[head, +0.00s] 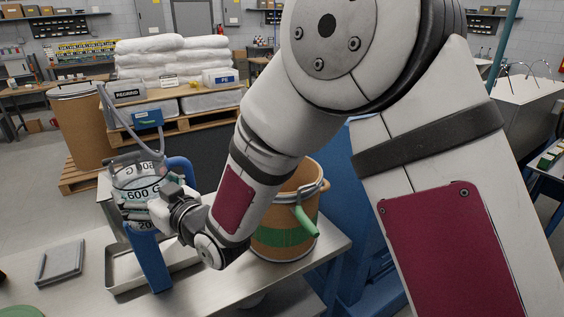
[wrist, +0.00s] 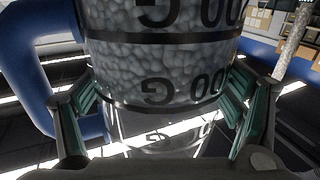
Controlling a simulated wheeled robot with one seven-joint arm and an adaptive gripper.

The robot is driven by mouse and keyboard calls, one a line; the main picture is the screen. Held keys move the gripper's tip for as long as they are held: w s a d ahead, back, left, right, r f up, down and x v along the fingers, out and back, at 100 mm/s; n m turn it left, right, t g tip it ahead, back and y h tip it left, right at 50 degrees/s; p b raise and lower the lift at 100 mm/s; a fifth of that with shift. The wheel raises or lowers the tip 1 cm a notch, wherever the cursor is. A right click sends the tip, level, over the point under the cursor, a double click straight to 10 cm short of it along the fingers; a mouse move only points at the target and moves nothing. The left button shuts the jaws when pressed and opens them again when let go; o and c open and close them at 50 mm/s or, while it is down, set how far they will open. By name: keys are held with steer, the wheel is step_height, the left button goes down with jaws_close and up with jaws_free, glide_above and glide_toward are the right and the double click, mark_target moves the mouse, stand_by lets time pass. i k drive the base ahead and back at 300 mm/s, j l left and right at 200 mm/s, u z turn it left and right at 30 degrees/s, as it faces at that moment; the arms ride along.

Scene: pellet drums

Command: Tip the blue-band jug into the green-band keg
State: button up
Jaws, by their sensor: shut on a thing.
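The clear jug (head: 133,184), with black markings and thick blue handles, is upright above the bench in the head view. My gripper (head: 168,208) is shut on the jug's side, one green-padded finger on each side in the wrist view (wrist: 160,92). The brown keg with a green band (head: 270,237) stands on the bench to the right of the jug. My arm hides part of its body and rim, and I cannot see inside it.
A shallow metal tray (head: 118,272) lies on the bench below the jug. A grey flat slab (head: 61,262) lies to its left. A green lever or spout (head: 305,221) hangs at the keg's front. A brown drum (head: 82,125) and a pallet of white sacks (head: 172,55) stand behind.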

mark_target(280, 237)
steer(key=i+l, duration=0.15)
steer(key=l, duration=0.2)
steer(key=i+l, duration=0.15)
steer(key=l, duration=0.2)
steer(key=i+l, duration=0.15)
steer(key=l, duration=0.25)
